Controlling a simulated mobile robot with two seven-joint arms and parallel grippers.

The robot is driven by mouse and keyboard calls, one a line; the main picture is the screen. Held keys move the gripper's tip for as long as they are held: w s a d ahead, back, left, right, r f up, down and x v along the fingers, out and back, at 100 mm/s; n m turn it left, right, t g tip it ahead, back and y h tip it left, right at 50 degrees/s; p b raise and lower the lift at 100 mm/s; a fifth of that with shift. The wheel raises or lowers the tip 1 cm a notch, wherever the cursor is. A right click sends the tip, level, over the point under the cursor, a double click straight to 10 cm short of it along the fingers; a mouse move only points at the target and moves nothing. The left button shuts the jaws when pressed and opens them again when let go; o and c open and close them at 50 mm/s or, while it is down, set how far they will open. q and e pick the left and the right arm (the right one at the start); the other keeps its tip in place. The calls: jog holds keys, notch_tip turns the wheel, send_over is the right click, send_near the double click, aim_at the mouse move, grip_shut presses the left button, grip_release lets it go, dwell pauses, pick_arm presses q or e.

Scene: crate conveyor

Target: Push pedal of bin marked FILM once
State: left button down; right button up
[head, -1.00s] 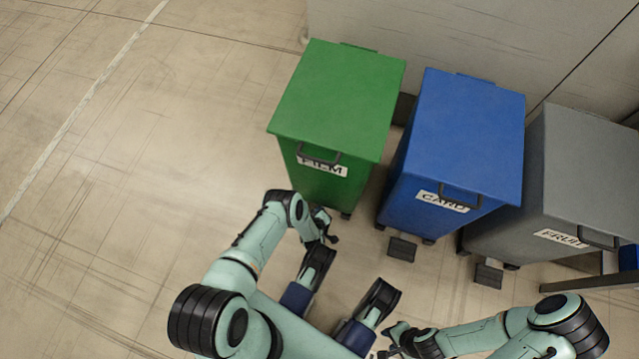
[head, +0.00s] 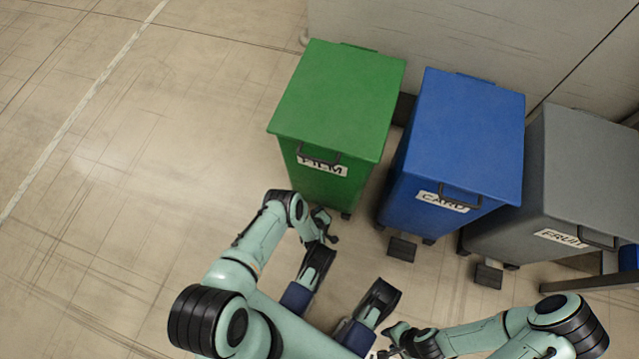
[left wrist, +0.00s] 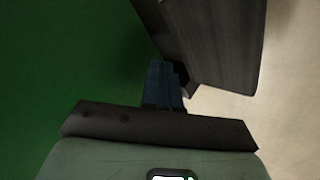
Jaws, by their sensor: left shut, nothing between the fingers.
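The green bin marked FILM (head: 340,95) stands upright with its lid down, and its label (head: 322,167) faces me. My left gripper (head: 330,232) is low in front of this bin, shut and empty. The bin's pedal is hidden behind my arm in the head view. In the left wrist view a dark grey block, which looks like the pedal (left wrist: 215,40), is right by the shut fingers (left wrist: 163,85). I cannot tell whether they touch it. The green wall (left wrist: 60,60) fills the left side there. My right gripper (head: 385,345) is at the bottom edge, its fingers unclear.
A blue bin marked CARD (head: 455,130) stands just right of the green one, with its pedal (head: 401,249) in front. A grey bin marked FRUIT (head: 590,165) stands further right, with its pedal (head: 488,275). A wall is behind them. The floor at the left is clear.

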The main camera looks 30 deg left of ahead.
dwell(0.7)
pick_arm(q)
jog(key=shift+f, duration=0.45)
jog(key=shift+f, duration=0.35)
dwell(0.3)
